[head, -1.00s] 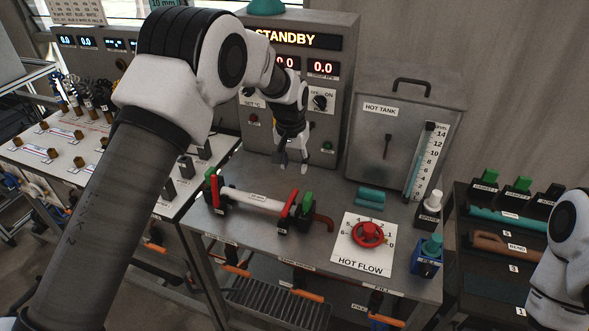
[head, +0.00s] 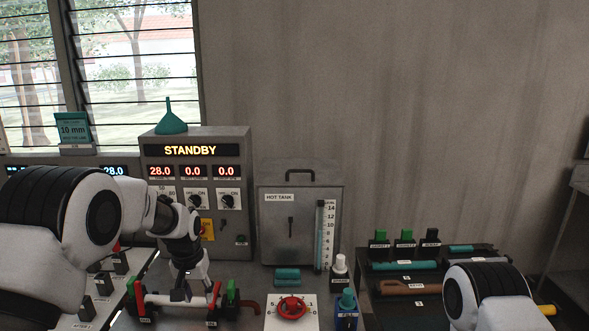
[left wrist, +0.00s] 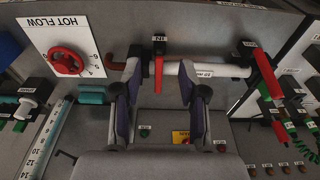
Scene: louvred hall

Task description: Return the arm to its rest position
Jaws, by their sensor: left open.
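My left arm comes in from the left of the head view. Its gripper (head: 181,290) hangs low in front of the STANDBY panel, near the white pipe piece (head: 158,299) on the bench. In the left wrist view the gripper (left wrist: 160,75) is open, its two dark fingers apart with nothing held between them. The white pipe (left wrist: 212,70) lies beyond the fingertips there, with red levers at its ends. My right arm shows at the lower right of the head view; its gripper is out of the picture.
The STANDBY panel (head: 198,222) and the hot tank (head: 265,233) stand behind the bench. The red HOT FLOW wheel (head: 292,307) is right of the pipe. A dark rack (head: 372,290) with tools stands further right. A green funnel (head: 171,122) tops the panel.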

